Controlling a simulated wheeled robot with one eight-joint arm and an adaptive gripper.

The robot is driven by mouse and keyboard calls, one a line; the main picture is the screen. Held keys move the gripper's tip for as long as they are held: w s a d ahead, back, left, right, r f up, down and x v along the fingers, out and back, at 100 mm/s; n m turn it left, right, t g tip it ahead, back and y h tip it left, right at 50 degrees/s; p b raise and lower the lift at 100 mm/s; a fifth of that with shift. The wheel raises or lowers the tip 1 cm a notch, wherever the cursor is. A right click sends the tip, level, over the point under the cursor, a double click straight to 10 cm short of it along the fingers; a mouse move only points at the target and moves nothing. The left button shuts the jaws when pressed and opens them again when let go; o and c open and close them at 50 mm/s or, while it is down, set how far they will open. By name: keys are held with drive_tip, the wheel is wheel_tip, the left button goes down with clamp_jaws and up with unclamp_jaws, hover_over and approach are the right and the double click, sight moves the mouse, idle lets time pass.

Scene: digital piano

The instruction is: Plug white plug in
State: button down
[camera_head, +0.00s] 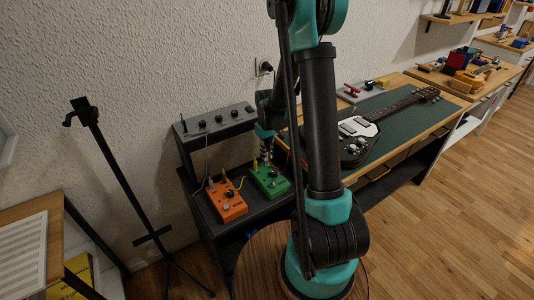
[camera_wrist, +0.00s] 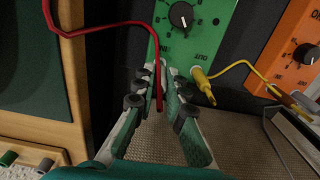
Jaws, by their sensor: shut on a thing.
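My gripper (camera_wrist: 161,82) points at the edge of the green pedal (camera_wrist: 202,28), its fingertips close beside it. It is shut on the end of a red cable (camera_wrist: 100,26). The plug there is mostly hidden between the fingers, so I cannot tell its colour or whether it is in a socket. A yellow plug (camera_wrist: 203,82) sits at the pedal's edge by the OUT label. In the head view my gripper (camera_head: 263,152) is small and partly hidden, above the far side of the green pedal (camera_head: 270,180).
An orange pedal (camera_head: 228,201) stands left of the green one, linked by a yellow cable (camera_wrist: 238,66). A dark amplifier (camera_head: 216,127) with knobs stands behind. An electric guitar (camera_head: 358,141) lies on the bench to the right. A black stand (camera_head: 125,180) is at left.

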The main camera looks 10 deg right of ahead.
drive_tip(key=shift+f, duration=1.1)
drive_tip(key=c, duration=1.5)
unclamp_jaws()
drive_tip(key=shift+r, duration=2.5)
drive_tip(key=shift+r, duration=0.1)
